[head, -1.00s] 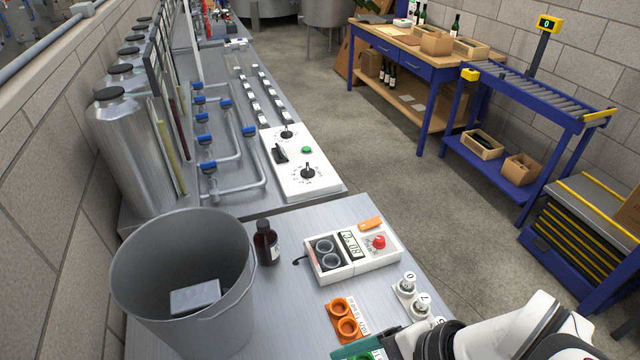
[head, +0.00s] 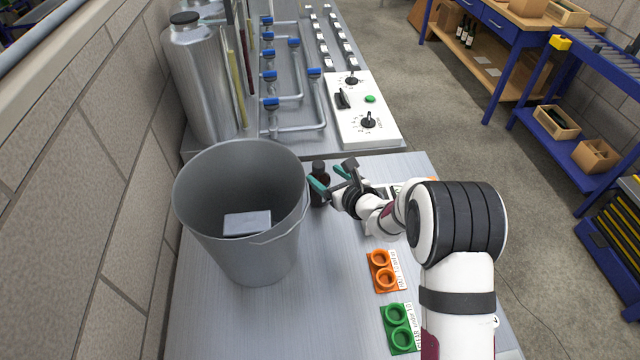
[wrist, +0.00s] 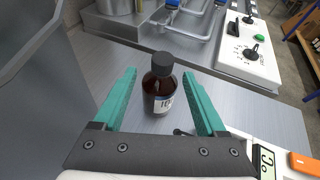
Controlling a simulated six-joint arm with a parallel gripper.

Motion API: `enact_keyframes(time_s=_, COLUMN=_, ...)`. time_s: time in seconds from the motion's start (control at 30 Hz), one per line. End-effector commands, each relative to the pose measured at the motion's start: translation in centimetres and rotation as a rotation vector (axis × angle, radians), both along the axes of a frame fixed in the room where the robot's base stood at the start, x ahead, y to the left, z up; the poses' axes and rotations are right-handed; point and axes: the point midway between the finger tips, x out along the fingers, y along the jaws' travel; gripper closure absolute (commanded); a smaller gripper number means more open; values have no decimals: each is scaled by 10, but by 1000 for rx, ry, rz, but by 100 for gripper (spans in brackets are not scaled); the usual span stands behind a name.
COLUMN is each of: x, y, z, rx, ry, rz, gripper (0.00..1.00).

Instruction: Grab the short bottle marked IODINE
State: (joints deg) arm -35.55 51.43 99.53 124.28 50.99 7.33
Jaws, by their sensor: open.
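The short dark brown bottle (wrist: 158,88) with a black cap stands upright on the steel bench in the wrist view. Its white label is partly readable and begins with "IO". In the head view the bottle (head: 318,186) stands just right of the grey bucket, partly hidden by my gripper. My gripper (head: 334,176) is open, with its green fingers pointing at the bottle. In the wrist view my gripper (wrist: 160,92) has one finger on each side of the bottle in the picture, with clear gaps on both sides. Whether the bottle is within finger depth is hard to tell.
The grey bucket (head: 195,215) with a grey block (head: 247,223) inside stands close left of the bottle. A white meter (wrist: 270,160) is at the lower right. Orange (head: 384,271) and green (head: 398,330) ring holders lie nearer on the bench.

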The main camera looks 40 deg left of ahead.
Motion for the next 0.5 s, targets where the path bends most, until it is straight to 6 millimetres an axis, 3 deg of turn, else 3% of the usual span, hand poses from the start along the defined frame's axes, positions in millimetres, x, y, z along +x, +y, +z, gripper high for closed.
enact_keyframes(time_s=0.23, x=20, y=38, z=-14, rx=0, ry=0, rz=1, gripper=26)
enact_keyframes(time_s=0.5, x=22, y=43, z=-15, rx=-1, ry=0, rz=0, gripper=26)
